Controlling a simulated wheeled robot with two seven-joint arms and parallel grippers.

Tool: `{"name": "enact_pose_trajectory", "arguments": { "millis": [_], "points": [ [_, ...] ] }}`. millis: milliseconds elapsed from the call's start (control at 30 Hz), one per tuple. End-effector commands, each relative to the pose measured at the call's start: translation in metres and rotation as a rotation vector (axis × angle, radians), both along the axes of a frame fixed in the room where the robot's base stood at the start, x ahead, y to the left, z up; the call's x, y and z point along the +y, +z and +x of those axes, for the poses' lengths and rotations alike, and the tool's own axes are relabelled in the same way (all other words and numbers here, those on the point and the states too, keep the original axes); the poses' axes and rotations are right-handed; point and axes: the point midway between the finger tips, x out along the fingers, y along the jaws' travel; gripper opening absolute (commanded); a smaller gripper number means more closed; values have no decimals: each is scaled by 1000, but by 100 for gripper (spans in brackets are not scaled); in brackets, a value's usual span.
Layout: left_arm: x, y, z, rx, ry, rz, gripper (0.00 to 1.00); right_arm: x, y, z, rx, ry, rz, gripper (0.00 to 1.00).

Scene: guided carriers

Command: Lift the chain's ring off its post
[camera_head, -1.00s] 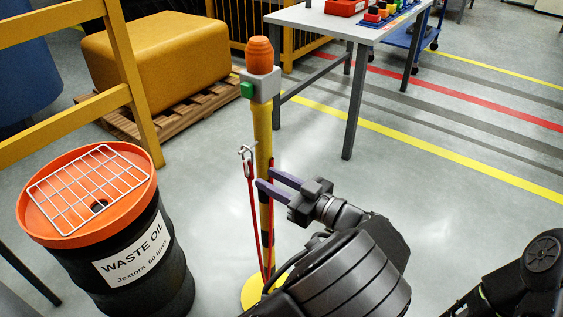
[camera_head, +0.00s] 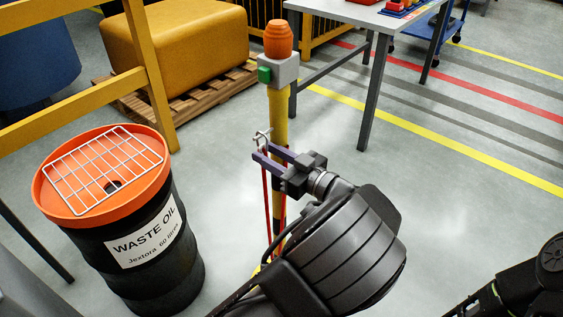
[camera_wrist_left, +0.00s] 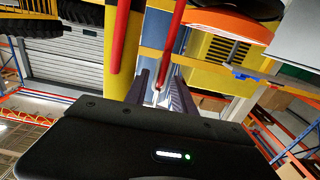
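A yellow post (camera_head: 279,110) with an orange cap stands at the centre of the head view. A metal hook (camera_head: 262,135) sits on the post's left side, with a red chain or strap (camera_head: 267,205) hanging below it. My left gripper (camera_head: 261,151) is at the hook's height, its two purple fingers apart and pointing left, just below the hook. In the left wrist view, a small metal piece (camera_wrist_left: 158,92) at the end of a red strand (camera_wrist_left: 171,45) shows between the open fingers (camera_wrist_left: 160,88). I cannot tell whether they touch it. My right gripper is out of view.
A waste oil drum (camera_head: 140,245) with an orange lid (camera_head: 70,205) and wire grid stands left of the post. A yellow railing (camera_head: 150,70) and a pallet (camera_head: 190,100) are behind. A table (camera_head: 340,10) stands behind right.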

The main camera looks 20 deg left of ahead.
Motion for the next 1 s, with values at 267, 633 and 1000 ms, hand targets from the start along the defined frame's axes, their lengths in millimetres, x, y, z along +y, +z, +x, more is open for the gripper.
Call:
{"name": "enact_pose_trajectory", "arguments": {
  "millis": [267, 633, 1000],
  "points": [
    [19, 0, 6, 1, 0, -1, 31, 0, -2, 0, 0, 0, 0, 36],
    [19, 0, 6, 0, 0, -1, 19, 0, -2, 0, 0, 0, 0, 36],
    [19, 0, 6, 0, 0, 0, 0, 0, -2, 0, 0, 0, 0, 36]
  ]
}}
